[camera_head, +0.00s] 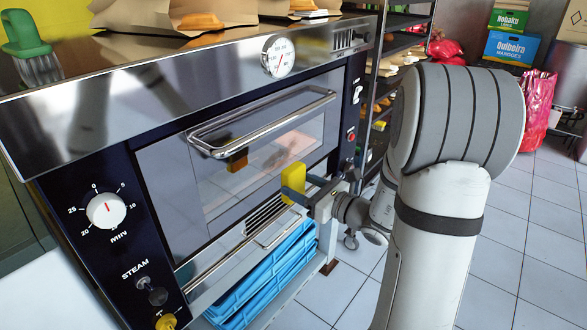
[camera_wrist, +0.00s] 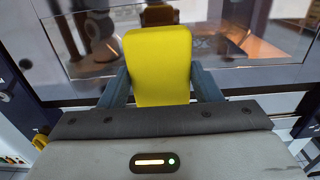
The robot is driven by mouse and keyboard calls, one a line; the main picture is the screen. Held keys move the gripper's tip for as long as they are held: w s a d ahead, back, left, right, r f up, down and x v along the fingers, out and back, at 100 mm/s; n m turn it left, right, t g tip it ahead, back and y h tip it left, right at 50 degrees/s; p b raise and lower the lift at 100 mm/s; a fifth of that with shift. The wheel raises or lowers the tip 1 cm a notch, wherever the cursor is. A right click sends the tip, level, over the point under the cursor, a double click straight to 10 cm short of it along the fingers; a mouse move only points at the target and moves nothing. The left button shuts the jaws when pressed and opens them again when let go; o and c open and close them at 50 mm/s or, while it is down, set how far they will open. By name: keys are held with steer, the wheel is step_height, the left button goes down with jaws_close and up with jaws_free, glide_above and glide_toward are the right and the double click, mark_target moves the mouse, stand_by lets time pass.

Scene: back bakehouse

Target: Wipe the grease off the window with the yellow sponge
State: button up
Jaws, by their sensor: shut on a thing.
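The yellow sponge (camera_head: 294,178) is held upright in front of the oven door; it also fills the middle of the wrist view (camera_wrist: 160,62). My gripper (camera_head: 297,190) is shut on its lower part, one finger on each side in the wrist view (camera_wrist: 160,82). The oven window (camera_head: 225,195) is dark, shiny glass, and it also shows behind the sponge in the wrist view (camera_wrist: 255,70). A sponge-coloured reflection shows in the glass, apart from the sponge, so a gap seems to remain. A pale, pinkish area shows on the glass; I cannot tell grease from reflection or inside light.
A metal bar handle (camera_head: 260,122) runs along the door's top, above the sponge. Blue crates (camera_head: 262,285) are stacked below the oven. A dark rack (camera_head: 392,75) stands right of it. A green-handled brush (camera_head: 27,45) and paper bags lie on top.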

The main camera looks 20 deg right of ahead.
mark_target(298, 144)
steer(key=x, duration=0.7)
steer(key=shift+b, duration=0.35)
steer(key=shift+x, duration=0.9)
stand_by(0.6)
steer(key=shift+d+r, duration=0.1)
steer(key=shift+w+d, duration=0.5)
steer(key=shift+d, duration=0.15)
steer(key=shift+w+d, duration=0.5)
steer(key=shift+d, duration=0.2)
steer(key=shift+w+d+r, duration=0.1)
steer(key=shift+w+d, duration=0.6)
steer(key=shift+d, duration=0.25)
steer(key=shift+w+d+r, duration=0.1)
steer(key=shift+w+d, duration=0.65)
steer(key=shift+d, duration=0.25)
steer(key=shift+w+d+f, duration=0.1)
steer(key=shift+w+d, duration=0.6)
steer(key=shift+d, duration=0.25)
steer(key=shift+w+d+f, duration=0.1)
steer(key=shift+w+d, duration=0.55)
steer(key=shift+d, duration=0.25)
steer(key=shift+w+d, duration=0.7)
steer(key=shift+d, duration=0.25)
steer(key=shift+a, duration=0.1)
